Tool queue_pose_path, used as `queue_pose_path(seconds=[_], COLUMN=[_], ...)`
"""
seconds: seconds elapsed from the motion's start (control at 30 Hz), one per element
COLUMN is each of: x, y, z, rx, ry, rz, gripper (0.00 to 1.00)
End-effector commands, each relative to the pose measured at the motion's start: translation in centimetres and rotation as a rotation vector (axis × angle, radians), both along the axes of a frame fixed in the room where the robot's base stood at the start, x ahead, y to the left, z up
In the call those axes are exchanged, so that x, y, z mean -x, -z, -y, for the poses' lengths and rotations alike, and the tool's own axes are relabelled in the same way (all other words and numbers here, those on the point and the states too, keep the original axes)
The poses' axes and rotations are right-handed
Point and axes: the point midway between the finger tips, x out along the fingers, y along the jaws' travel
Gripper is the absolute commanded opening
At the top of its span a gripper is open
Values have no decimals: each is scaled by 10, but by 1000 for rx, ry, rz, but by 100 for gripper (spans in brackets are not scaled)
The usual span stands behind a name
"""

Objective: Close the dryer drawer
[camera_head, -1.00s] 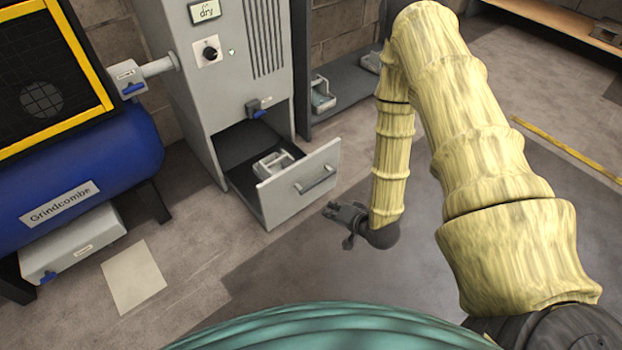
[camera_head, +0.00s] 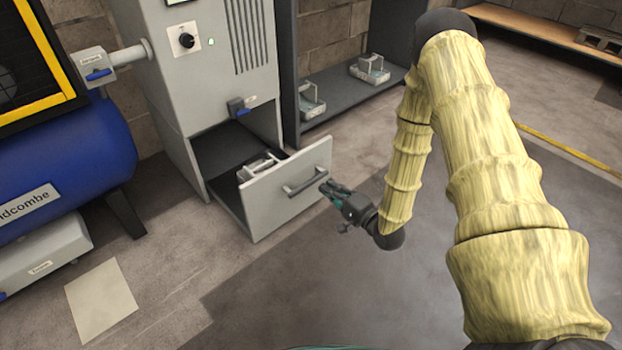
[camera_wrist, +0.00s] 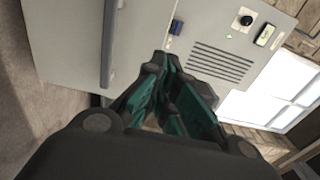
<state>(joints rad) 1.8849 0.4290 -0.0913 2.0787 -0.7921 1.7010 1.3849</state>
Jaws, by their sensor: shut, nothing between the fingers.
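The dryer drawer (camera_head: 262,202) stands pulled out of the bottom of the grey dryer cabinet (camera_head: 192,85). A bar handle (camera_head: 305,182) is on its front panel, and a pale metal object (camera_head: 258,165) sits inside, partly hidden by the panel. My gripper (camera_head: 326,188) is in front of the panel, close to the right end of the handle, with its fingers together and empty. In the wrist view the dark green fingers (camera_wrist: 172,85) show beside the drawer front (camera_wrist: 65,50) and its handle (camera_wrist: 108,45). I cannot tell whether they touch the panel.
A blue tank (camera_head: 70,165) stands left of the cabinet, with a pipe to it. A dark low shelf (camera_head: 345,92) with two metal items is right of the cabinet. A pale sheet (camera_head: 100,299) lies on the floor. The floor in front of the drawer is clear.

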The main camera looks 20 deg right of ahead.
Motion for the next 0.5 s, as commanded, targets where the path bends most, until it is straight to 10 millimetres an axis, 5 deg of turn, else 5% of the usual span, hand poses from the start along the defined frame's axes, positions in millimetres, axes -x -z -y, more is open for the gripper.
queue_pose_path(seconds=[0.5], x=[-72], y=[3], z=[-28], rx=[3], ry=[-3], rz=[3], gripper=[0])
